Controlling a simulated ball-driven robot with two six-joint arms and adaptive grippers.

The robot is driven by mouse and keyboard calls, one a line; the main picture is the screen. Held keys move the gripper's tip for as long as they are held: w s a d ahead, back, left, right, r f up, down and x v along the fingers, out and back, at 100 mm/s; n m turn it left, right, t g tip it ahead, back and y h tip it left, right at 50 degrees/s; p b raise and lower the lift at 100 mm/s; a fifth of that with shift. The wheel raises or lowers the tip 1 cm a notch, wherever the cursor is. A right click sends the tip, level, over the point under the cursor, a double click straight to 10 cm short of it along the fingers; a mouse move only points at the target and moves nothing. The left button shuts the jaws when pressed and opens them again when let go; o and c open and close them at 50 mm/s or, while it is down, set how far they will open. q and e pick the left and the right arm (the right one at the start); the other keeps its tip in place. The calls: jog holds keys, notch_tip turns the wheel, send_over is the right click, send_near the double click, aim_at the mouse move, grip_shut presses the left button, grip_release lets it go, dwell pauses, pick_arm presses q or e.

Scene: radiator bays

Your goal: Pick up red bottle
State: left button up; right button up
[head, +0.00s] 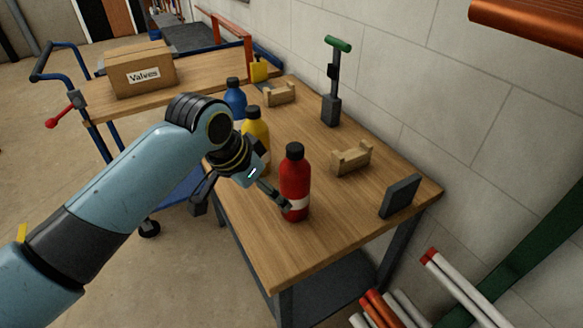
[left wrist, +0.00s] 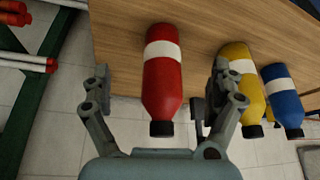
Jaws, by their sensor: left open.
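The red bottle (head: 295,180) stands upright on the wooden table, with a black cap and a white band. In the left wrist view the red bottle (left wrist: 162,85) lies between the two spread fingers, with space on both sides. My left gripper (head: 245,205) is open and reaches in from the left; one finger shows beside the lower part of the bottle in the head view. The left gripper also shows in the left wrist view (left wrist: 168,98). It is not closed on anything. My right gripper is not in view.
A yellow bottle (head: 257,130) and a blue bottle (head: 235,98) stand close behind the left gripper. Wooden cradles (head: 352,160), a dark block (head: 400,197) and a green-handled tool (head: 332,100) are near the wall.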

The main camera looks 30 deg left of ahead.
aim_at(290, 152)
pick_arm(q)
jog(key=shift+m+t+h, duration=0.4)
jog(key=shift+m, duration=0.1)
jog(key=w+r, duration=0.4)
jog(key=w+d+r+p, duration=0.1)
jog(key=w+r, duration=0.1)
jog(key=shift+r, duration=0.4)
jog(key=x, duration=0.4)
jog(key=shift+w, duration=0.1)
jog(key=shift+w+f, duration=0.3)
jog(key=shift+f, duration=0.15)
jog(key=shift+w+d+f, duration=0.1)
jog(key=shift+w+f, duration=0.15)
jog(key=shift+f, duration=0.1)
jog(key=x, duration=0.4)
jog(key=shift+w, duration=0.2)
jog(key=shift+s, duration=0.1)
jog(key=shift+c, duration=0.2)
jog(key=c, duration=1.8)
